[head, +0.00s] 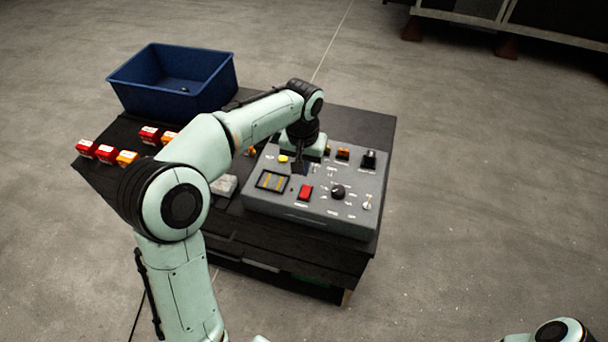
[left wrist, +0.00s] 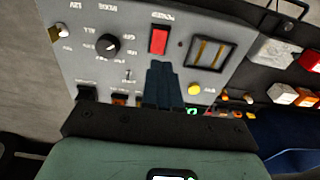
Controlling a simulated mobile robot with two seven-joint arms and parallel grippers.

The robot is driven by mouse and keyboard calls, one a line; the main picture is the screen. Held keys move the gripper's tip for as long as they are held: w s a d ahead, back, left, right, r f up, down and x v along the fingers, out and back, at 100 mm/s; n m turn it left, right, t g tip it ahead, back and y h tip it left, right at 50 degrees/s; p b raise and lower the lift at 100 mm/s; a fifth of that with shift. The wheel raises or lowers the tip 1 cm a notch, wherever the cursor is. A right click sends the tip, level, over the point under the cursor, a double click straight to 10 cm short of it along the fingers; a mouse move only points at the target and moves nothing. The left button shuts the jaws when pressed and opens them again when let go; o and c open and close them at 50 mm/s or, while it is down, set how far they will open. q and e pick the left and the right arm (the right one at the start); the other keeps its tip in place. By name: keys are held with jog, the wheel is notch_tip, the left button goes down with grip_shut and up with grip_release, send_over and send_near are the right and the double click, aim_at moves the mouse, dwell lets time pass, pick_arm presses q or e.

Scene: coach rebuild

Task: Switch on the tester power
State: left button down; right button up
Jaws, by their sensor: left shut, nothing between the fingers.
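The grey tester panel (head: 330,222) sits on the right part of the black bench. Its red power switch (head: 305,192) is on the front half, between the dark window with yellow bars (head: 272,180) and the black knob (head: 338,191). In the left wrist view the red switch (left wrist: 158,40) lies just beyond my fingertips. My left gripper (head: 299,170) points down over the panel, just behind the switch. Its fingers (left wrist: 161,66) are shut and empty. A gap or contact between fingertips and panel cannot be told. My right gripper is out of view.
A blue bin (head: 170,95) stands at the bench's back left. Several red and orange blocks (head: 105,153) lie left of my arm. A small lever (head: 368,202) is at the panel's right. A yellow button (left wrist: 194,89) is close beside my fingers.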

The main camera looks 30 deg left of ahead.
aim_at(309, 187)
pick_arm(q)
jog(key=r, duration=0.5)
jog(key=shift+s+r, duration=0.2)
jog(key=shift+s, duration=0.2)
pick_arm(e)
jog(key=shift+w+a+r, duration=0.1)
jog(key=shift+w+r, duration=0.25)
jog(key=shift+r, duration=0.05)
pick_arm(q)
jog(key=shift+s, duration=0.1)
